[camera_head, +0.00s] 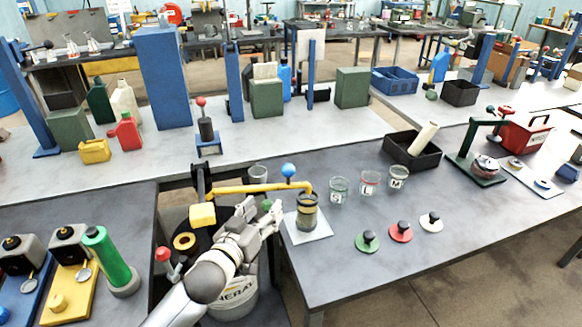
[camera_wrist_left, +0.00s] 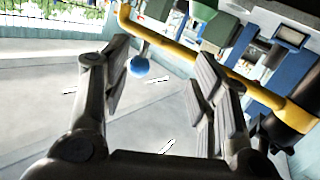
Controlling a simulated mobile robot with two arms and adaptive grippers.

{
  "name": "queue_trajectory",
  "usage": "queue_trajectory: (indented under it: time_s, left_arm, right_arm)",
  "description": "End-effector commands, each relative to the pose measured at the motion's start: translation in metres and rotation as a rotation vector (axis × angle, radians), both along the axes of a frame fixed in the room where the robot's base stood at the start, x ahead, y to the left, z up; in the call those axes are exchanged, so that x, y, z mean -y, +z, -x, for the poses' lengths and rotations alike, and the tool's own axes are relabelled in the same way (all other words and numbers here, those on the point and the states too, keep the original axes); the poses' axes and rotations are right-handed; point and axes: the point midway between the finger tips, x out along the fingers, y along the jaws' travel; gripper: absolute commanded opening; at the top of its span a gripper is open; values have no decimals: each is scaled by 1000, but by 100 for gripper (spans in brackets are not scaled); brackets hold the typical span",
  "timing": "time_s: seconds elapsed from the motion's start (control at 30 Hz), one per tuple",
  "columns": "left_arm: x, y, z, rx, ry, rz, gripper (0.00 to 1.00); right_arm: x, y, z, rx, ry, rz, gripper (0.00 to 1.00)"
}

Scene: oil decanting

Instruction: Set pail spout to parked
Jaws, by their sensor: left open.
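The pail's yellow spout (camera_head: 255,188) runs rightward from a yellow block (camera_head: 202,214) on the pail (camera_head: 238,300). Its bent end is over a jar (camera_head: 307,217) on a white mat (camera_head: 305,238). A blue ball knob (camera_head: 288,170) stands on the spout. My left gripper (camera_head: 260,212) is open and empty, in front of and below the spout in the head view. In the left wrist view, the spout (camera_wrist_left: 185,55) crosses beyond the open fingers (camera_wrist_left: 160,62), and the blue knob (camera_wrist_left: 139,66) appears between them, apart from both. My arm hides part of the pail.
Three glass cups, the nearest a green-labelled one (camera_head: 338,190), stand right of the jar. Green (camera_head: 367,241), red and white lids lie in front of them. A red-knobbed lever (camera_head: 165,258) and a green cylinder (camera_head: 107,258) are left of my arm.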

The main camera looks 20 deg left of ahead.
Motion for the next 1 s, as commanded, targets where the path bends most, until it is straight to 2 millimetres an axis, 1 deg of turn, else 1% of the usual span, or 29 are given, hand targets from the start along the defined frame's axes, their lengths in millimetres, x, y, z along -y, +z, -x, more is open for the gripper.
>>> queue_trajectory:
  time_s: [0.03,0.1,0.2,0.37,0.8,1.0]
  left_arm:
    - [2,18,-6,48,-21,15,54]
    - [5,33,-10,91,-42,34,54]
    - [7,43,-14,117,-56,47,54]
    - [9,45,-27,120,-58,50,54]
    - [21,45,-94,118,-56,49,54]
    - [24,43,-113,118,-56,50,54]
  right_arm:
    - [-1,1,0,0,0,-1,67]
    - [-2,1,0,0,-1,-2,67]
    - [-3,2,0,0,-1,-4,67]
    - [-6,6,0,-1,-2,-7,67]
    - [-8,23,0,-1,-2,-9,67]
    - [-6,26,0,-1,-1,-7,67]
